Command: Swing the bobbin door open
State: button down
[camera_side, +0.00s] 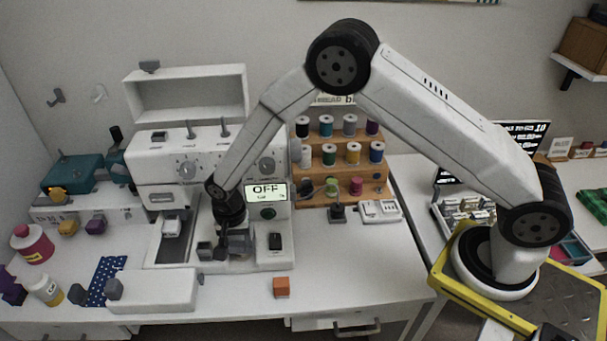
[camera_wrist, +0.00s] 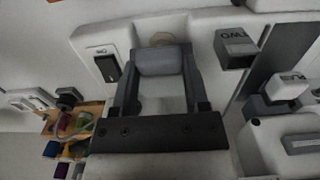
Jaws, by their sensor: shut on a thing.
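The white sewing machine (camera_side: 165,165) stands on the table in the side view, with a display (camera_side: 266,192) reading OFF. My gripper (camera_side: 222,248) reaches down to the front of its base. In the wrist view my gripper (camera_wrist: 160,68) is shut on a grey rounded handle (camera_wrist: 160,62), with one finger on each side. The handle sits against a white part of the machine. I take it for the bobbin door's handle; the door itself is mostly hidden by my gripper, and how far open it stands I cannot tell.
A dark switch (camera_side: 275,241) is right of my gripper, and a grey block (camera_side: 204,250) is close on its left. A white box (camera_side: 152,291) and an orange cube (camera_side: 281,287) lie in front. A thread rack (camera_side: 340,165) stands right. The front right tabletop is clear.

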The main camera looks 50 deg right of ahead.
jog(key=shift+w+d+r, duration=1.05)
jog(key=shift+w+d, duration=0.05)
jog(key=shift+w, duration=0.05)
jog(key=shift+w+d+r, duration=0.15)
jog(key=shift+w+d, duration=0.3)
jog(key=shift+d, duration=0.15)
jog(key=shift+c, duration=0.4)
grip_release()
jog(key=shift+s, duration=0.15)
notch_tip(320, 180, up, 9)
jog(key=shift+w+a+f, duration=0.2)
jog(key=shift+w+a, duration=0.05)
jog(key=shift+w, duration=0.05)
